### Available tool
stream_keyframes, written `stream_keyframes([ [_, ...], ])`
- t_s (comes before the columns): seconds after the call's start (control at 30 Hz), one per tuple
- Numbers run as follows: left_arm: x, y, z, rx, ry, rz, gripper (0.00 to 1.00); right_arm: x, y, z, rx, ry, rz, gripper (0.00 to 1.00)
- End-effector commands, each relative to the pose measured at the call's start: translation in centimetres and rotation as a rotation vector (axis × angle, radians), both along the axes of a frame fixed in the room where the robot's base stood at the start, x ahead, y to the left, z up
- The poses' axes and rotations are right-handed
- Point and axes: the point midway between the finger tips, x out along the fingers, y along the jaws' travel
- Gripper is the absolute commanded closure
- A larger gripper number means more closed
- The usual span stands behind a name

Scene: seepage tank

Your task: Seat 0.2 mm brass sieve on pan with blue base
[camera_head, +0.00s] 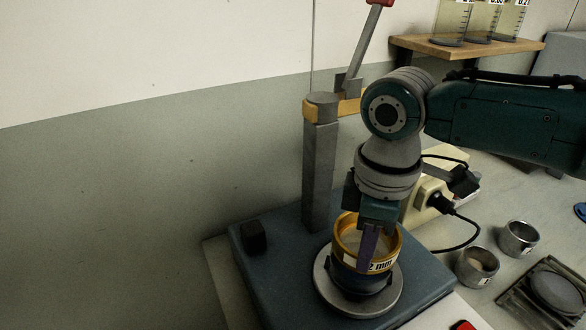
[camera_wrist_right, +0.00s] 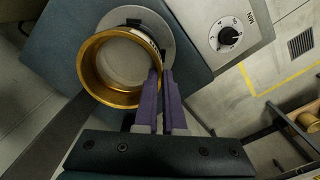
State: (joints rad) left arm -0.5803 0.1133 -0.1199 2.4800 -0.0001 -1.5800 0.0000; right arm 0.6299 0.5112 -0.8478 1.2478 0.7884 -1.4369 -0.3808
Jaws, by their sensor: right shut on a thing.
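The brass sieve (camera_head: 344,252), with a white label ending in "2 mm", is upright over a dark blue base (camera_head: 350,284) on the round grey plate (camera_head: 325,289). My right gripper (camera_head: 369,248) points down and is shut on the sieve's wall on the near side. In the right wrist view the sieve (camera_wrist_right: 90,72) is at the left, with the purple fingers (camera_wrist_right: 160,98) across its rim. The sieve hides most of the pan, and I cannot tell whether the two touch. My left gripper is not in view.
The plate is on a blue-grey machine (camera_head: 270,265) with an upright post (camera_head: 319,175) and a red-tipped lever (camera_head: 366,42). Two metal cups (camera_head: 519,238) (camera_head: 477,267) and a dark tray (camera_head: 530,297) are at the right. A wooden shelf (camera_head: 470,48) is on the wall.

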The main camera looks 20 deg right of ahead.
Motion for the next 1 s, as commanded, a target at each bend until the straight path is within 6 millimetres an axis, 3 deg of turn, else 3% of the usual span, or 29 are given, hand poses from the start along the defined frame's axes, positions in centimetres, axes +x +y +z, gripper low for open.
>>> stream_keyframes([
  [0.47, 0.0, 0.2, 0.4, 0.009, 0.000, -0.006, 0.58, 0.0, 0.0, 0.0, 0.000, 0.000, 0.000, 1.00],
  [1.0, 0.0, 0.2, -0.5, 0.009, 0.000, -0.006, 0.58, 0.0, 0.0, -1.2, 0.001, -0.001, 0.000, 1.00],
])
